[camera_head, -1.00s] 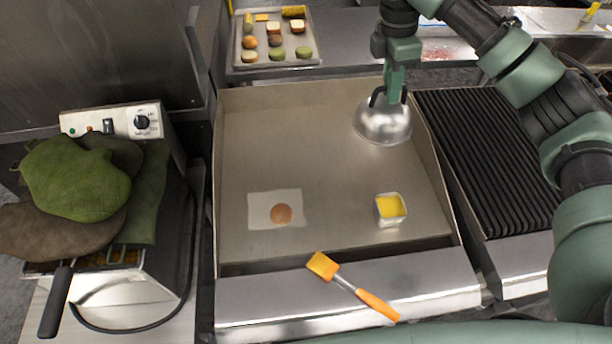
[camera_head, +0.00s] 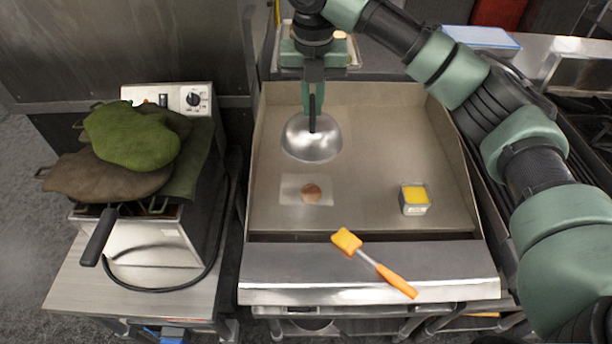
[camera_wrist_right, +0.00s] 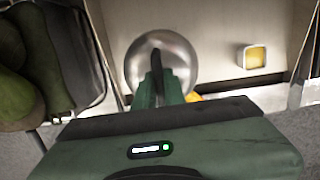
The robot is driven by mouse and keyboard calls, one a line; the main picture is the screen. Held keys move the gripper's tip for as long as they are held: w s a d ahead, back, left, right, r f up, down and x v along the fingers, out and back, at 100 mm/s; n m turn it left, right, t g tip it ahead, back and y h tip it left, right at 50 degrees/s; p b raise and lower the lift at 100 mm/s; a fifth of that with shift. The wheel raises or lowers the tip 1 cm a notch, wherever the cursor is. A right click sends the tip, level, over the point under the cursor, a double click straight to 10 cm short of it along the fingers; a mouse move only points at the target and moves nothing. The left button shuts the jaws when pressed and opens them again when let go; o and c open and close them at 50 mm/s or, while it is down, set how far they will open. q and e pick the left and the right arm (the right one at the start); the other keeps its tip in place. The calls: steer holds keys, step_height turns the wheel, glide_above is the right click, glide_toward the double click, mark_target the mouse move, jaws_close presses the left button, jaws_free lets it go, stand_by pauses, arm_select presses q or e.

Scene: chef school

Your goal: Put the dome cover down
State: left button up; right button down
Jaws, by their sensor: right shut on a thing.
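The dome cover (camera_head: 311,145) is a shiny silver metal dome with a dark handle on top. It is over the griddle (camera_head: 380,130), just behind a round brown patty (camera_head: 311,193) on a pale square sheet (camera_head: 289,187). My right gripper (camera_head: 313,108) is shut on the dome's handle. In the right wrist view the dome (camera_wrist_right: 162,50) sits ahead of the fingers (camera_wrist_right: 160,84) and the patty cannot be seen. I cannot tell whether the dome's rim touches the griddle. My left gripper is not in view.
A small metal tub of yellow stuff (camera_head: 414,198) stands on the griddle at right. An orange brush (camera_head: 375,264) lies across the front ledge. Oven mitts (camera_head: 130,140) lie on the fryer at left. The griddle's right middle is clear.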

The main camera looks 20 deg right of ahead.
step_height(320, 180, down, 5)
steer(key=shift+d+r+p, duration=0.1)
steer(key=shift+p, duration=0.3)
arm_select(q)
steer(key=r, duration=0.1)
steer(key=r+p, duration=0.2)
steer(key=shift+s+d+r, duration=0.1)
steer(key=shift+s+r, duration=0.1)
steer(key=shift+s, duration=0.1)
arm_select(e)
step_height(320, 180, down, 12)
steer(key=shift+r, duration=0.2)
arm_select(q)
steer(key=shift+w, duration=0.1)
arm_select(e)
steer(key=shift+f, duration=0.15)
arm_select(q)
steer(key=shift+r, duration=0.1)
arm_select(e)
steer(key=shift+f, duration=0.4)
steer(key=c, duration=1.5)
jaws_free()
